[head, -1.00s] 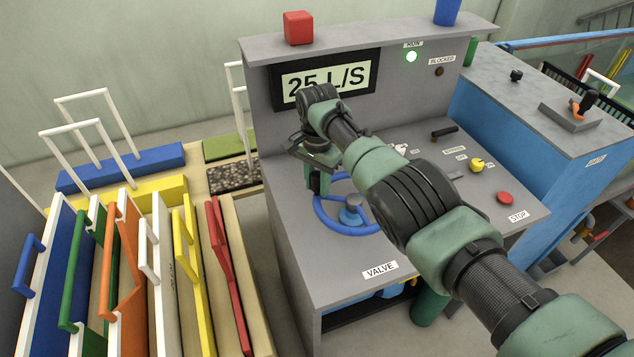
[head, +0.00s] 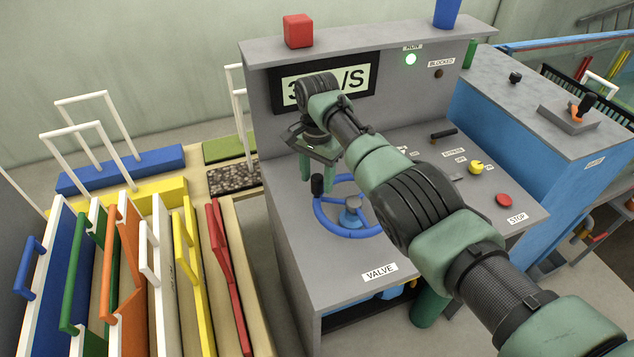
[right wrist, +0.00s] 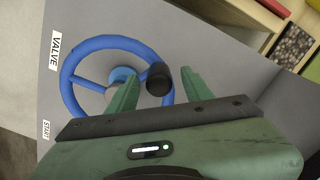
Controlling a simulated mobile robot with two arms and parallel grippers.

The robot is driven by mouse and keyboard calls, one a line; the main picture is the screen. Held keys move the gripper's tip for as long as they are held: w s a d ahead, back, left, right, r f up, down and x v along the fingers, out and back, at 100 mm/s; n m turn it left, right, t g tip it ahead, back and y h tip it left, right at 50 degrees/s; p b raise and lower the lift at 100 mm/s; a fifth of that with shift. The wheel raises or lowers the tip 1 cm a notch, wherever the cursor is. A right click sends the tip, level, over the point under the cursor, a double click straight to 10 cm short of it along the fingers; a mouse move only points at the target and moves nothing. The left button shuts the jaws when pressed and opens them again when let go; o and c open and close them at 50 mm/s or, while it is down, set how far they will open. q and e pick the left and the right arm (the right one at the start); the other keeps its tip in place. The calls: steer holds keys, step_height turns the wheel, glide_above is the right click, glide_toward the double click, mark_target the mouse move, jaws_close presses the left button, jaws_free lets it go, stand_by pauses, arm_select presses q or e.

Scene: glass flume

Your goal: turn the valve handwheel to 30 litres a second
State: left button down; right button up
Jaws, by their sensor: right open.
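The blue valve handwheel (head: 347,233) lies on the console top behind the VALVE label (head: 380,271). Its black knob (head: 317,185) stands upright on the rim at the wheel's left. My right gripper (head: 316,177) is open above this knob. In the right wrist view the knob (right wrist: 159,80) shows between the two spread green fingers (right wrist: 160,75), with gaps on both sides. The display (head: 363,79) reads a 3, then a part hidden by my right arm, then "/S". My left gripper is not in view.
The RUN lamp (head: 411,59) glows green and the BLOCKED lamp (head: 438,73) is dark. A red block (head: 298,31) and a blue cup (head: 447,12) stand on the console's ledge. A red STOP button (head: 504,200) is at the right. Coloured gates (head: 115,260) stand at the left.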

step_height(320, 180, up, 5)
steer(key=shift+b, duration=0.45)
steer(key=shift+f, duration=0.1)
